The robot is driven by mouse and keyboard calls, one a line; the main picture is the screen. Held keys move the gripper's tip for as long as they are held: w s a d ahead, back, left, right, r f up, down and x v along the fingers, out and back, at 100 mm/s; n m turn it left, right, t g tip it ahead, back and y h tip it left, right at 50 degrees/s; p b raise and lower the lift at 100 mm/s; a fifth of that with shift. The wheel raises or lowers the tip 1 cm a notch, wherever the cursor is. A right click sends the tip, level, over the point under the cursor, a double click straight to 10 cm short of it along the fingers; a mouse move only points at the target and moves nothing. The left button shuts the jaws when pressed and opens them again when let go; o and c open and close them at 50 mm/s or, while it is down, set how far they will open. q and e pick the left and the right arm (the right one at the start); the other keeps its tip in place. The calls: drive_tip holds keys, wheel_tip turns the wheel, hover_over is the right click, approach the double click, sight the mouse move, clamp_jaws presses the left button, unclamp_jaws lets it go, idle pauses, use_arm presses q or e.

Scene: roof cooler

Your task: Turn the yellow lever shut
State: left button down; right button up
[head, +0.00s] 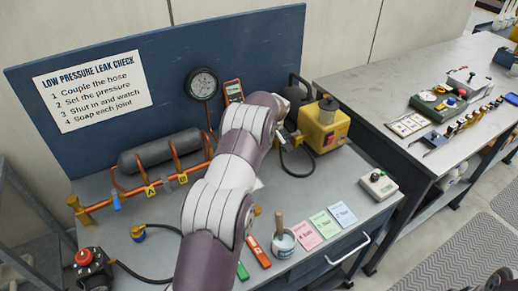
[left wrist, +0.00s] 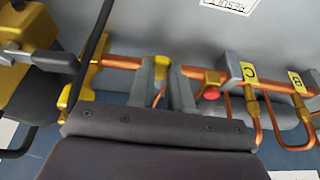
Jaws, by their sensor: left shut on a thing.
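In the left wrist view, my left gripper (left wrist: 164,82) has its two grey fingers at the copper pipe (left wrist: 120,64), shut on the yellow lever (left wrist: 160,68). Only a small part of the lever shows between the fingers, so its angle is hard to tell. A red knob (left wrist: 211,93) sits on the pipework just right of the fingers. In the head view my left arm covers the gripper and the lever; the pipe's left part (head: 100,205) shows. My right gripper is not in view.
A yellow pump (head: 322,127) stands right of my arm, and its yellow body is close left in the wrist view. A pressure gauge (head: 202,84) is on the blue board. A grey cylinder (head: 160,152) lies behind the pipe. A brush pot (head: 283,240) and cards (head: 324,222) lie in front.

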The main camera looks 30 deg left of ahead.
use_arm(q)
drive_tip(key=shift+w+r, duration=0.2)
idle(0.3)
drive_tip(key=c, duration=1)
unclamp_jaws()
drive_tip(key=shift+c, duration=0.2)
drive_tip(key=shift+s+d, duration=0.1)
drive_tip(key=shift+f, duration=0.1)
drive_tip(key=v, duration=1.2)
drive_tip(key=shift+d+r+b, duration=0.2)
drive_tip(key=shift+r+b, duration=0.15)
drive_tip(key=shift+b, duration=0.05)
